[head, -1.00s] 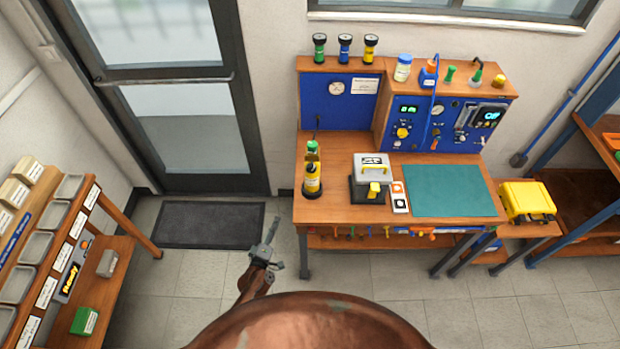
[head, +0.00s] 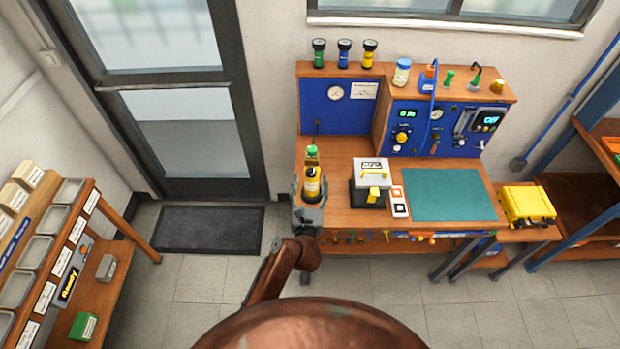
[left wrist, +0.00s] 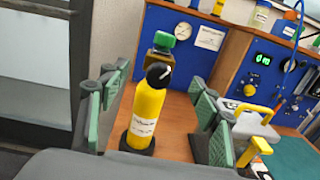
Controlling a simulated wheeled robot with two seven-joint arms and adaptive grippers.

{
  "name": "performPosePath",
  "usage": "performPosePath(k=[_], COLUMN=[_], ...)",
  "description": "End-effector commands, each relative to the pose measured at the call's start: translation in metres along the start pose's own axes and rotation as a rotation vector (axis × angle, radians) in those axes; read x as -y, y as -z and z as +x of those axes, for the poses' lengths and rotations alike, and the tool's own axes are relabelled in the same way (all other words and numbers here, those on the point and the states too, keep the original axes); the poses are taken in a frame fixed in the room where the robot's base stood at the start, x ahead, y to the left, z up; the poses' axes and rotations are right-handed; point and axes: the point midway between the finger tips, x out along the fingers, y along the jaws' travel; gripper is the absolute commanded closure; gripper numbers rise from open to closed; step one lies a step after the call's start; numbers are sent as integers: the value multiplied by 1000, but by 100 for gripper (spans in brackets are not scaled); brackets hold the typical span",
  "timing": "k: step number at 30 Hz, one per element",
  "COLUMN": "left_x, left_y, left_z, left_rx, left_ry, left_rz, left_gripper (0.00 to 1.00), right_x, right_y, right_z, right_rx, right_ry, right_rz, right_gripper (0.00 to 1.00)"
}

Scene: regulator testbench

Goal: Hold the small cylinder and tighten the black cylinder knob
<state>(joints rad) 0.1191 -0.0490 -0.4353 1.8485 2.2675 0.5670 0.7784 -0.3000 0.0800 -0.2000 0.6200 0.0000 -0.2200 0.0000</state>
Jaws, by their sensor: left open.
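The small yellow cylinder (head: 312,187) with a white label stands upright at the bench's front left corner. Its black knob (left wrist: 158,75) with a pale mark is on top, and a green-topped piece (left wrist: 165,40) stands just behind it. My left gripper (head: 309,203) is at the bench's front left edge. In the left wrist view the open fingers (left wrist: 152,118) stand on either side of the cylinder, with gaps visible at both sides. The cylinder's base is partly hidden by the gripper in the head view. My right gripper is not in view.
A grey-topped box with a yellow handle (head: 372,176) stands right of the cylinder, near the left gripper's right finger. A card with buttons (head: 399,201) and a green mat (head: 450,194) lie further right. Blue gauge panels (head: 340,103) rise behind.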

Motion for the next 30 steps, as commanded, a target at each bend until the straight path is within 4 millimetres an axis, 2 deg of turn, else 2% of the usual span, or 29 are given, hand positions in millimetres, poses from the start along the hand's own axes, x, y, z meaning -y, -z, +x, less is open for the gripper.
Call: performPosePath(k=[5, 15, 21, 30], left_x=[2, 2, 2, 1], left_y=[-2, -2, -2, -1], left_z=[15, 77, 105, 119], left_rx=[-1, -1, 0, -2], left_ry=[3, 2, 2, 1], left_rz=[-14, -10, -9, -11], left_gripper=[42, 42, 42, 42], right_x=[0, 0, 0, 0], right_y=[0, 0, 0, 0], right_z=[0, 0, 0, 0], right_rx=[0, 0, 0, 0], right_ry=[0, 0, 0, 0], right_rz=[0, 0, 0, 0], right_gripper=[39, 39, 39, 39])
